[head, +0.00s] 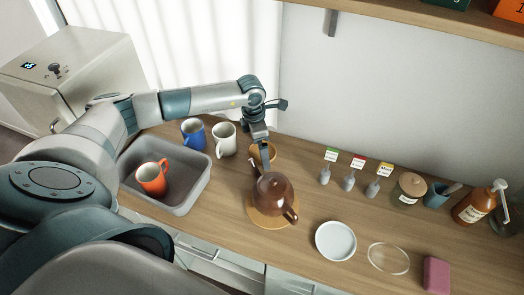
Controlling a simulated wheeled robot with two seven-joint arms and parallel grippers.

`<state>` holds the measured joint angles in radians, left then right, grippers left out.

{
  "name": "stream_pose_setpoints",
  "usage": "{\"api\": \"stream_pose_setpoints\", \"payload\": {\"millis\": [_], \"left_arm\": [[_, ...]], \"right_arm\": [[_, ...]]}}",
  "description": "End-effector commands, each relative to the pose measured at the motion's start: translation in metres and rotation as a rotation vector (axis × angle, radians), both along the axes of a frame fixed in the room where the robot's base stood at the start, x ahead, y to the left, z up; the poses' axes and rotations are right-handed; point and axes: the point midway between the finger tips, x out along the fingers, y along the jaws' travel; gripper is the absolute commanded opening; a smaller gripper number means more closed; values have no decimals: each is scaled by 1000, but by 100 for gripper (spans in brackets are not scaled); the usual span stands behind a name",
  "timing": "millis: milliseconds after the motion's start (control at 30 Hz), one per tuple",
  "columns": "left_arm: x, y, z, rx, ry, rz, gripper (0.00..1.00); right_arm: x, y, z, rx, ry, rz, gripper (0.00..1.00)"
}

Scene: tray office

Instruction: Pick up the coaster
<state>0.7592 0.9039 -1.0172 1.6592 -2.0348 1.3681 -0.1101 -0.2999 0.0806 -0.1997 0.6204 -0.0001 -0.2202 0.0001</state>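A small round tan piece (258,157), which looks like the coaster, is on the wooden counter behind the brown teapot (272,190). My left gripper (266,165) points down over it and hides part of it. The fingers are too small and overlapped to tell whether they are open, or whether they touch the piece. The teapot stands on a larger round tan mat (259,216), close in front of my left gripper. My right gripper is not in view.
A grey tray (190,208) holding an orange mug (152,178) is at left, with blue (193,134) and white (224,139) mugs behind. A white saucer (335,241), clear disc (389,258) and pink block (436,275) lie at right. Small labelled holders (348,182) and a jar (409,190) line the back.

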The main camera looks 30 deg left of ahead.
Motion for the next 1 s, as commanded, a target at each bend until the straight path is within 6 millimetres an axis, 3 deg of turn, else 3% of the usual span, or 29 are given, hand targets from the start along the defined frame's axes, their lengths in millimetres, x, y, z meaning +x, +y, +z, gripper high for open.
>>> {"api": "stream_pose_setpoints", "payload": {"millis": [367,533,1000], "left_arm": [[0,0,0,0,0,0,95],[0,0,0,0,0,0,54],[1,0,6,-1,-2,1,54]], "right_arm": [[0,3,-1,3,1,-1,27],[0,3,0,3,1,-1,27],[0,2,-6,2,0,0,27]]}}
